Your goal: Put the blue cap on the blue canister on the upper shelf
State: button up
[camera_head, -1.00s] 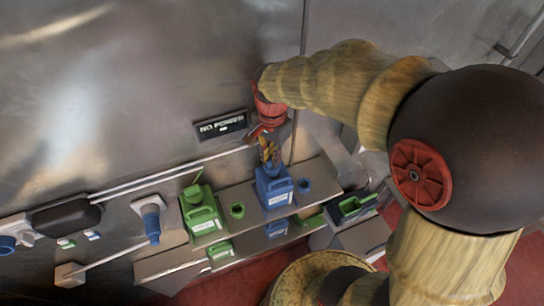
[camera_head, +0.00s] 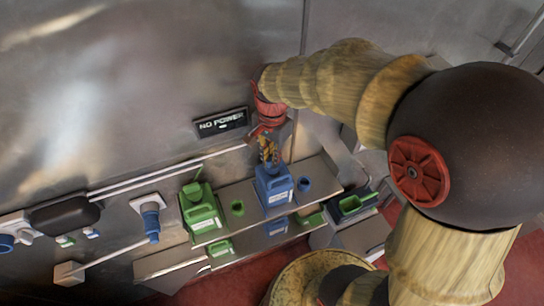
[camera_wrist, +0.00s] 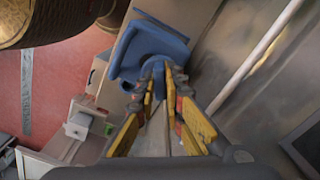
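The blue canister (camera_head: 274,192) stands upright on the upper shelf (camera_head: 326,170), right of a green canister. My gripper (camera_head: 268,158) is directly above its top, fingers pointing down. In the wrist view the blue canister (camera_wrist: 150,48) with its handle lies just beyond the fingertips. A rounded blue piece shows between the fingertips of my gripper (camera_wrist: 162,76); I cannot tell whether it is the cap or the canister's neck, nor whether the fingers press on it. A small blue cup-like piece (camera_head: 304,184) stands on the shelf right of the canister.
The green canister (camera_head: 202,212) and a green cup-like piece (camera_head: 237,208) share the upper shelf. Smaller canisters stand on the shelf below. A metal wall with a NO POWER sign (camera_head: 221,123) is close behind. A blue plug (camera_head: 151,220) is at the left.

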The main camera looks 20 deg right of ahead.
jog(key=o, duration=0.5)
jog(key=shift+o, duration=0.8)
jog(key=o, duration=0.3)
jog(key=shift+r, duration=0.15)
jog(key=shift+r+p, duration=2.35)
jog(key=shift+r, duration=1.05)
